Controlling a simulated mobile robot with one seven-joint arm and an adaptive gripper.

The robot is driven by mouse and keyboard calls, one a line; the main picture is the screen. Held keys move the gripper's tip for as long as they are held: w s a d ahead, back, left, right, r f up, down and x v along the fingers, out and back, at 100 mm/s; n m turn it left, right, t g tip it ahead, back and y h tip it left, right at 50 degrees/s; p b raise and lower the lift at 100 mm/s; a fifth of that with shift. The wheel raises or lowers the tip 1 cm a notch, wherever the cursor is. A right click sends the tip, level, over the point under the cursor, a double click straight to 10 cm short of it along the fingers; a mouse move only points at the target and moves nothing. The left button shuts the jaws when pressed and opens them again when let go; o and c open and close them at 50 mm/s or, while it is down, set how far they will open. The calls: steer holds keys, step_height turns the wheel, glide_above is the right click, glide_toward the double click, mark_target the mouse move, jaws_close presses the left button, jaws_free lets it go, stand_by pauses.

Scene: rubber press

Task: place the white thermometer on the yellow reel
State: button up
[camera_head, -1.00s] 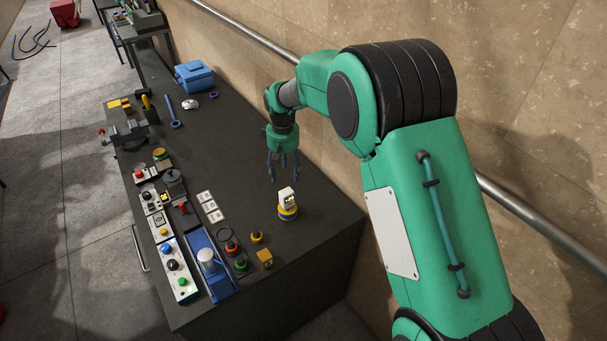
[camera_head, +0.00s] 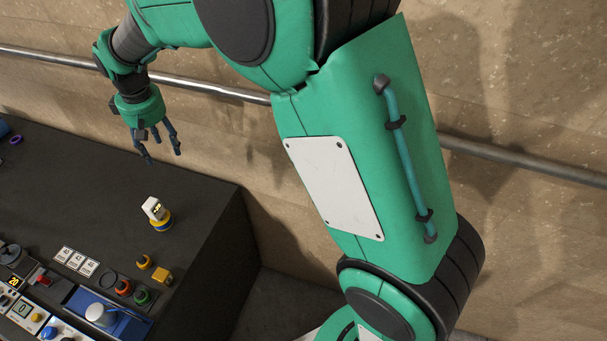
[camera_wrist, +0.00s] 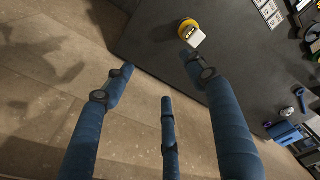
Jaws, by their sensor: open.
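The white thermometer (camera_head: 153,207) rests tilted on top of the yellow reel (camera_head: 162,222), near the back right part of the dark bench top. The wrist view also shows the white thermometer (camera_wrist: 196,39) and the yellow reel (camera_wrist: 186,23) together near the upper middle. My gripper (camera_head: 164,158) is open and empty, raised above and behind the reel, clear of it. In the wrist view its blue fingers (camera_wrist: 165,85) are spread apart with nothing between them.
The dark bench (camera_head: 205,200) is bare around the reel. A wall with a metal rail (camera_head: 215,90) rises behind.

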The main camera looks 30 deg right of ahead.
steer(key=s+d+r+m+t, duration=0.1)
steer(key=s+d+r+m, duration=0.1)
steer(key=s+d+r, duration=0.6)
steer(key=s+d+r+m+t, duration=0.1)
steer(key=s+d+r, duration=0.5)
steer(key=d, duration=0.4)
steer(key=s+d+f+m+t, duration=0.1)
steer(key=s+d, duration=0.4)
steer(key=s, duration=0.6)
steer(key=s+d+f+m+t, duration=0.1)
steer(key=s+d, duration=0.5)
steer(key=s, duration=0.6)
steer(key=shift+m+h, duration=0.3)
steer(key=shift+m, duration=0.6)
steer(key=shift+d, duration=0.1)
step_height(320, 180, down, 10)
steer(key=b, duration=0.9)
steer(key=shift+r+b, duration=0.25)
steer(key=shift+b, duration=0.1)
